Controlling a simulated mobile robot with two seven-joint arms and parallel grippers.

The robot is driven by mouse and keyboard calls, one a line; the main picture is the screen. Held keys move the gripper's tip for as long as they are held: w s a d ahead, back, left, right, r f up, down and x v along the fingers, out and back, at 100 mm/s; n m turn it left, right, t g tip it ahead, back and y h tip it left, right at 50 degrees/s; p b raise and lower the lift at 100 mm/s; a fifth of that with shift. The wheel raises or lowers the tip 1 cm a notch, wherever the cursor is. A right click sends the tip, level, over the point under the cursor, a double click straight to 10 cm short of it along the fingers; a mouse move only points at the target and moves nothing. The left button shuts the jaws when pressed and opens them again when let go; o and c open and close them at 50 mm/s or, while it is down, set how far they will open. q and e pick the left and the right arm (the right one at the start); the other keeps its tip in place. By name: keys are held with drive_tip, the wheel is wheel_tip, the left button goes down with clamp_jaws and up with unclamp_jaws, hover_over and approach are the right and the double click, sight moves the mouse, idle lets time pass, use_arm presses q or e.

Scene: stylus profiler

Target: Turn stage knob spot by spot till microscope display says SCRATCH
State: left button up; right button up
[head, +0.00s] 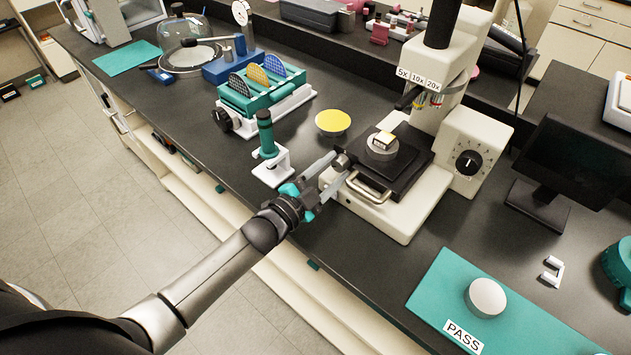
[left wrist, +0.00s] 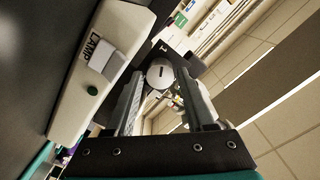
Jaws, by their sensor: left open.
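The white microscope (head: 425,90) stands on the dark bench, with a black stage (head: 410,160) bearing a small sample (head: 384,140) on a round grey holder. The grey stage knob (head: 342,161) sticks out at the stage's left side. My left gripper (head: 341,167) is open, its fingers reaching to either side of the knob. In the left wrist view the knob's round face (left wrist: 160,73) shows between the fingertips; contact cannot be told. The microscope display (head: 570,160) at the right has a dark screen with no readable word. My right gripper is not in view.
A metal handle (head: 368,189) sits at the stage's front, close to my gripper. A teal and white stand (head: 268,155) and a yellow disc (head: 333,122) are to the left. A teal PASS mat (head: 440,285) with a pale disc (head: 485,297) lies front right.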

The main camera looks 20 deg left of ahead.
use_arm(q)
drive_tip(key=v, duration=1.5)
drive_tip(key=s+d+f+n+g+y, duration=0.2)
drive_tip(key=s+n+g+y, duration=0.1)
drive_tip(key=s+n+g, duration=0.35)
drive_tip(key=s+d+f+n+g+y, duration=0.1)
drive_tip(key=s+d+n+g+y, duration=0.15)
drive_tip(key=s+n+g, duration=0.4)
wheel_tip(320, 180, down, 26)
drive_tip(key=s+m+g+b, duration=0.2)
drive_tip(key=s+b, duration=0.1)
drive_tip(key=b, duration=0.1)
drive_tip(key=s+a+f+b, duration=0.1)
drive_tip(key=s+f+b, duration=0.1)
drive_tip(key=s+f, duration=0.5)
drive_tip(key=s+a+f+g+b, duration=0.1)
drive_tip(key=s+a+f, duration=0.1)
drive_tip(key=s+f, duration=0.6)
wheel_tip(320, 180, down, 3)
drive_tip(key=shift+s+a+f+y+b, duration=0.1)
drive_tip(key=shift+s+a+y+b, duration=0.1)
drive_tip(key=shift+a+y+b, duration=0.15)
